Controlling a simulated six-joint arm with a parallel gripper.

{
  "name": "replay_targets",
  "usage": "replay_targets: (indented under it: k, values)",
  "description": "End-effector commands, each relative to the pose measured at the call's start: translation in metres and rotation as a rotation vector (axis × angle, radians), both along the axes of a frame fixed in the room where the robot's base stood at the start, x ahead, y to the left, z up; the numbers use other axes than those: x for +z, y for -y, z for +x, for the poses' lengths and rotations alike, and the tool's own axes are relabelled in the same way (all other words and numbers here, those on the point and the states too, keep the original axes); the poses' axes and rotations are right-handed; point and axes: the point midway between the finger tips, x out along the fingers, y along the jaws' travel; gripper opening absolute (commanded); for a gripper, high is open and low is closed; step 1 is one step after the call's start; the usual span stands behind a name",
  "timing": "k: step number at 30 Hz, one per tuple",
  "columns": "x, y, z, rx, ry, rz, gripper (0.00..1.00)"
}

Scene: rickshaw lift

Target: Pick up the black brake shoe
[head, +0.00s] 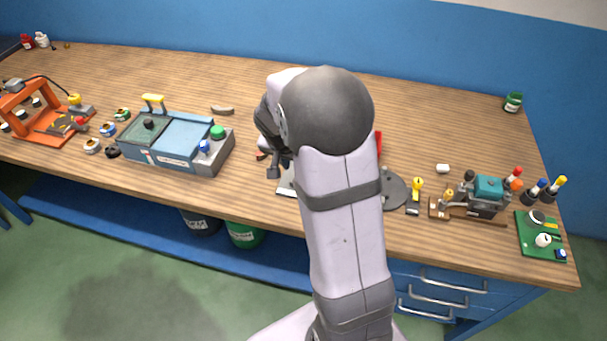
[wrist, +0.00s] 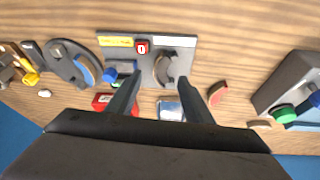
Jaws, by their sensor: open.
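A dark curved piece that looks like the black brake shoe (wrist: 165,68) lies on a grey panel (wrist: 186,50) in the wrist view. My gripper (wrist: 156,88) is open and empty above the bench, its two fingers apart. The dark piece shows between and beyond the fingertips, apart from them. In the head view my gripper (head: 273,165) points down over the bench, and my arm hides most of the panel (head: 286,184) and the dark piece.
A reddish curved piece (wrist: 217,92) lies beside the panel, and a paler one (wrist: 260,125) lies farther off. A blue-grey machine (head: 171,140) with green and blue knobs stands to the left. A grey round base (head: 395,192) and a yellow-topped tool (head: 415,195) are to the right.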

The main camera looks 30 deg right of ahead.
Motion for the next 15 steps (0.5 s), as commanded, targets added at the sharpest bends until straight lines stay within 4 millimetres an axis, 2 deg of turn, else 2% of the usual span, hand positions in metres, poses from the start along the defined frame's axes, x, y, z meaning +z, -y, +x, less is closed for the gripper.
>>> replay_targets:
  k: [8, 15]
  values:
    - [-0.001, 0.0, 0.0, -0.085, 0.03, 0.021, 0.47]
    - [-0.014, 0.004, 0.003, -0.084, 0.027, 0.021, 0.47]
